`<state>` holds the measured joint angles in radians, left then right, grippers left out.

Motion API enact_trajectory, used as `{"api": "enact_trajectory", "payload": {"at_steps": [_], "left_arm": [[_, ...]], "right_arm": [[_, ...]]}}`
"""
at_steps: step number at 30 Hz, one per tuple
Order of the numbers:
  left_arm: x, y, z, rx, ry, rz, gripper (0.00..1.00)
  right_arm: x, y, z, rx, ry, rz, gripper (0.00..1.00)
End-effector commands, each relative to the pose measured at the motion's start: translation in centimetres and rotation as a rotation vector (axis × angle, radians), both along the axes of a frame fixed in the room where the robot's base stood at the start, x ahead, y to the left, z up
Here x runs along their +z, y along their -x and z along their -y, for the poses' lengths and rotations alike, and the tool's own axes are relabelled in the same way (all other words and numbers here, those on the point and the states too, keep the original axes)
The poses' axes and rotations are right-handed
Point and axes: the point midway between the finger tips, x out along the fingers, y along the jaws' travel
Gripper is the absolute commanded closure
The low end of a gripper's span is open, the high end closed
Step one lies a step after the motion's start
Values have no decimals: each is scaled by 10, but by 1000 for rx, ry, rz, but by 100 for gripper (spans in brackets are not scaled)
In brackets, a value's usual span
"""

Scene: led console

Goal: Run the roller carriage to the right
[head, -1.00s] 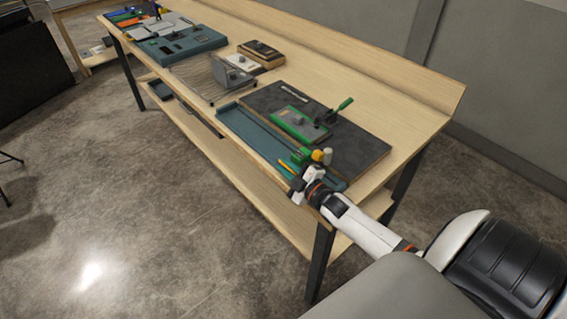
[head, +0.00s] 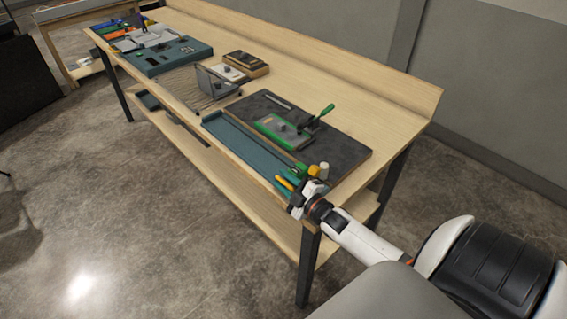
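A small cluster of green, yellow and pale knobs (head: 312,171) stands at the near right end of a long teal track (head: 235,142) along the table's front edge. It looks like the roller carriage, but it is small and partly hidden. My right gripper (head: 299,192) is at this cluster, on its near side, and seems to touch it. The fingers are too small and overlapped to tell whether they are open or shut. The right end of the track is hidden behind the gripper. My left gripper is out of view.
A grey bracket (head: 217,85), small boxes (head: 247,63) and a teal console (head: 168,57) stand farther left. The table's back strip is clear.

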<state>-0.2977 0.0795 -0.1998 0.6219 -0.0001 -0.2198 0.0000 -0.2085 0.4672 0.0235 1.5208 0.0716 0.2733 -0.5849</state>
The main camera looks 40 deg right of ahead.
Motion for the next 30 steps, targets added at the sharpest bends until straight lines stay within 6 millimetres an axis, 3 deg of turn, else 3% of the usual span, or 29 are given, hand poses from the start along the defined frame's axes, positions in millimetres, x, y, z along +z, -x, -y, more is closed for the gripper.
{"api": "enact_trajectory", "payload": {"at_steps": [9, 13, 24, 30], "left_arm": [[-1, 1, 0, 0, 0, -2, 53], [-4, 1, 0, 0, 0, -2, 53], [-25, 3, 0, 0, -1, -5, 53], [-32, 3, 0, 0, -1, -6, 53]], "right_arm": [[-3, 2, -1, 0, -4, -7, 66], [-6, 12, -1, 0, -3, -10, 66], [-7, 85, 5, -2, -3, -9, 66], [-4, 114, 8, -2, -4, -6, 66]]}}
